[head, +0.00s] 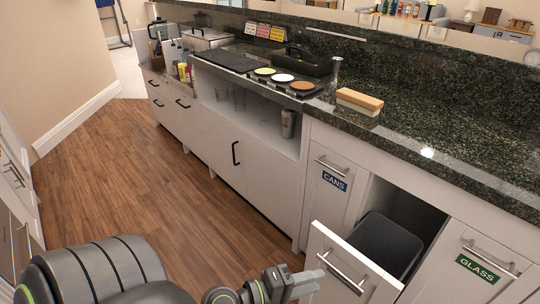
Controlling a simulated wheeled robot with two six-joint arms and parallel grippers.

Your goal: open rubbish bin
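The rubbish bin is a white pull-out front (348,268) between the CANS and GLASS fronts. It stands pulled out from the cabinet, and a dark grey bin (385,246) shows behind it, open at the top. A silver bar handle (340,273) runs across the front. My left gripper (308,282) is at the bottom of the head view, just left of this handle. Its fingers overlap the front's left edge in the picture; I cannot tell whether they touch it or how far apart they are. My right gripper is not in view.
The CANS front (330,180) and the GLASS front (480,262) are closed on either side. A dark granite counter (440,130) runs above, with a wood-topped block (359,101) on it. The wooden floor (125,165) to the left is clear.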

